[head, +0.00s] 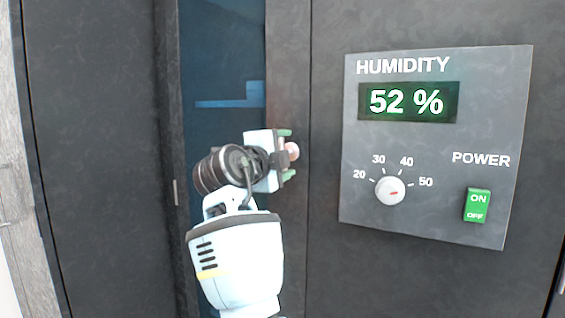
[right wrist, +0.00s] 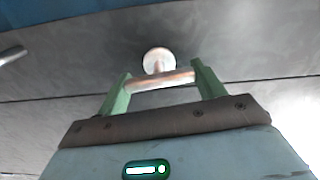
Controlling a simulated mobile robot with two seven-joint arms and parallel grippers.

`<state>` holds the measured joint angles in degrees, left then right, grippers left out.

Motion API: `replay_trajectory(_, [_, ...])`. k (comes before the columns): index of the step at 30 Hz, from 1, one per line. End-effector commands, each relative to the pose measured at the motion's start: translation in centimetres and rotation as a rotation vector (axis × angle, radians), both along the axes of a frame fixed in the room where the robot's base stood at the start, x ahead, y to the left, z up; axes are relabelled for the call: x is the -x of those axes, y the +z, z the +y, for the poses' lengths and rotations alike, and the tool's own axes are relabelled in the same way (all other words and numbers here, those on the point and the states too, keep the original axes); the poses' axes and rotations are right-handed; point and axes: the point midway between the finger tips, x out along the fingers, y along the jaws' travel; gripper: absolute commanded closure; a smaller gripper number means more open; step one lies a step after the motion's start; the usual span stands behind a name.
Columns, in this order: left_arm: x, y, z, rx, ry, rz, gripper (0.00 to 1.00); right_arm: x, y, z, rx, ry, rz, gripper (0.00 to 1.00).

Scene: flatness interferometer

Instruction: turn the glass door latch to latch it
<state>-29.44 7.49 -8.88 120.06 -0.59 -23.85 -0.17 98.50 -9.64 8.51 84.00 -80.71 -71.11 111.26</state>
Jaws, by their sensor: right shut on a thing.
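The glass door latch (head: 293,151) is a small pale metal piece on the dark door frame, just right of the blue glass (head: 222,60) in the head view. The right wrist view shows its round base (right wrist: 158,60) and a bar-shaped handle (right wrist: 160,80). My right gripper (head: 286,153) is at the latch, with its green fingers one at each end of the handle. It is shut on the latch handle. In the head view the gripper hides part of the latch. My left gripper is not in view.
Right of the latch is a grey panel (head: 432,225) with a humidity display (head: 408,102) reading 52 %, a white dial (head: 389,190) and a green power switch (head: 477,205). A dark door panel (head: 95,130) fills the left side. A blue shape (head: 230,98) shows behind the glass.

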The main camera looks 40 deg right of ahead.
Motion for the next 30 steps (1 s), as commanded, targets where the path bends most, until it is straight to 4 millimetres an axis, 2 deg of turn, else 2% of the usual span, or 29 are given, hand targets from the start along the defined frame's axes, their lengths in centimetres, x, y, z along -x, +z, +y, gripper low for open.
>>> replay_trajectory(9, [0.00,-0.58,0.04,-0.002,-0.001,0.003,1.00,0.01,-0.06,0.01,-0.032,0.000,-0.078,0.55])
replay_trajectory(22, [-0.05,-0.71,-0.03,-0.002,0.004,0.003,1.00,0.01,-0.04,0.01,-0.036,0.000,-0.084,0.55])
replay_trajectory(23, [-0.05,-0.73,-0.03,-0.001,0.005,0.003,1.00,0.01,-0.04,0.01,-0.036,0.000,-0.084,0.31])
replay_trajectory(27, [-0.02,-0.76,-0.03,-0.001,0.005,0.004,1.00,0.01,-0.04,0.01,-0.036,0.000,-0.084,0.12])
replay_trajectory(30, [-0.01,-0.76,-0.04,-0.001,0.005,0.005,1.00,0.00,-0.05,0.01,-0.036,0.000,-0.084,0.10])
